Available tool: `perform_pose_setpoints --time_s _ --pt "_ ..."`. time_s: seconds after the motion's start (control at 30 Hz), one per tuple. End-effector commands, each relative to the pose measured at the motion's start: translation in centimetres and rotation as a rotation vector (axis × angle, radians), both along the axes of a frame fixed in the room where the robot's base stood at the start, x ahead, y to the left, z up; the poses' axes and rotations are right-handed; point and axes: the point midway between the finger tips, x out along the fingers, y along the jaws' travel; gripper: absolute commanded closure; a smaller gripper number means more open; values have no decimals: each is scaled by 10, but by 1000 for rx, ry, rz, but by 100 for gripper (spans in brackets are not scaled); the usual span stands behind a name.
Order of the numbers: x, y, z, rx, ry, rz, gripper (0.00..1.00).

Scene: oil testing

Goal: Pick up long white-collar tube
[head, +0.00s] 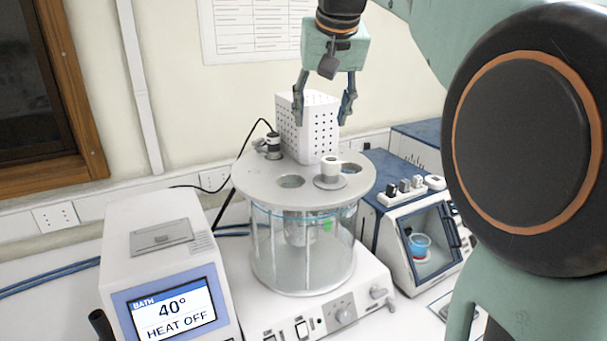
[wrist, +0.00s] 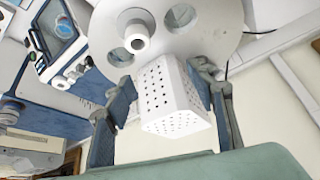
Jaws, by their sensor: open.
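A tube with a white collar (head: 330,170) stands upright in a hole of the round grey lid, with a wider grey disc around its base. Its lower part goes down into the glass bath, where I cannot make it out clearly. In the wrist view the white collar (wrist: 138,36) shows at the upper left of centre. My gripper (head: 322,120) is open and empty, pointing down above the lid, higher than the collar. In the wrist view my gripper (wrist: 165,78) has a finger on each side of the perforated white box.
The round lid (head: 262,180) covers a glass bath (head: 270,260) and has open holes. A perforated white box (head: 312,130) stands at its back, close to my fingers in the picture. A heater display (head: 172,310) is at left, a blue-white device (head: 420,240) at right.

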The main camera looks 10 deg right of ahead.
Motion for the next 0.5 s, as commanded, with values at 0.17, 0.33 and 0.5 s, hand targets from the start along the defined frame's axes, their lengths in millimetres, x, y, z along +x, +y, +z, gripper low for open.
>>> perform_pose_setpoints --time_s 0.17,0.33,0.5 --pt "-12 -25 -11 -18 87 -54 49" --pt "-12 -30 -27 -22 111 -65 49" --pt "-1 -30 -53 -22 111 -63 49"
